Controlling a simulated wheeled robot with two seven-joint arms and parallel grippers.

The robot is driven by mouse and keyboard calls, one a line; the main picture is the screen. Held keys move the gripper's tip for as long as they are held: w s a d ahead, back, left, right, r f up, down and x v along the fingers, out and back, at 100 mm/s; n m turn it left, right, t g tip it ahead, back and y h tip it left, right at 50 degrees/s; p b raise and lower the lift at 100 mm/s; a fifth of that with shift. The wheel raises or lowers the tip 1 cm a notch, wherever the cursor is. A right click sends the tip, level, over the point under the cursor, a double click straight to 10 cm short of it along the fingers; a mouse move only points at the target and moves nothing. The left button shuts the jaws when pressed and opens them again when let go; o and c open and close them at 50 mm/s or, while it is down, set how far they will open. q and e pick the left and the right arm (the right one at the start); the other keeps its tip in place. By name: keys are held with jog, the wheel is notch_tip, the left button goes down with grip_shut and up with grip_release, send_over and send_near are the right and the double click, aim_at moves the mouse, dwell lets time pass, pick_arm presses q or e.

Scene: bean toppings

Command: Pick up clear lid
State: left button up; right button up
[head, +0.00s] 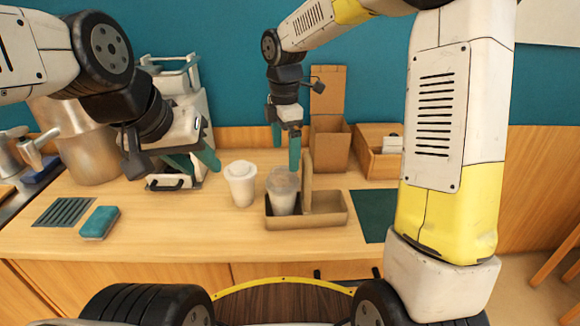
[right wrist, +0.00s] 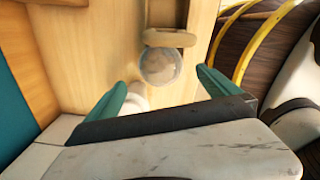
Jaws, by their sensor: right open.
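A cup with a clear domed lid (head: 284,179) stands in the left compartment of a brown cardboard carrier (head: 306,221). In the right wrist view the clear lid (right wrist: 160,66) shows from above as a round disc, ahead of and between the fingers. My right gripper (head: 286,157) is open and empty, pointing down just above and behind the lid, apart from it. My left gripper (head: 207,173) hangs at the left over the counter, its teal fingers apart and empty.
A teal sponge (head: 100,223) and a drain grate (head: 65,212) lie at left. A dark green mat (head: 373,212) lies right.

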aim_at(283, 171)
jog(key=shift+w+a+f+n, duration=0.2)
jog(key=shift+f+n, duration=0.1)
jog(key=shift+f, duration=0.45)
jog(key=f, duration=0.7)
jog(key=shift+s+a, duration=0.15)
jog(key=shift+s, duration=0.1)
jog(key=shift+c, duration=0.4)
jog(key=c, duration=1)
jog(key=shift+r, duration=0.1)
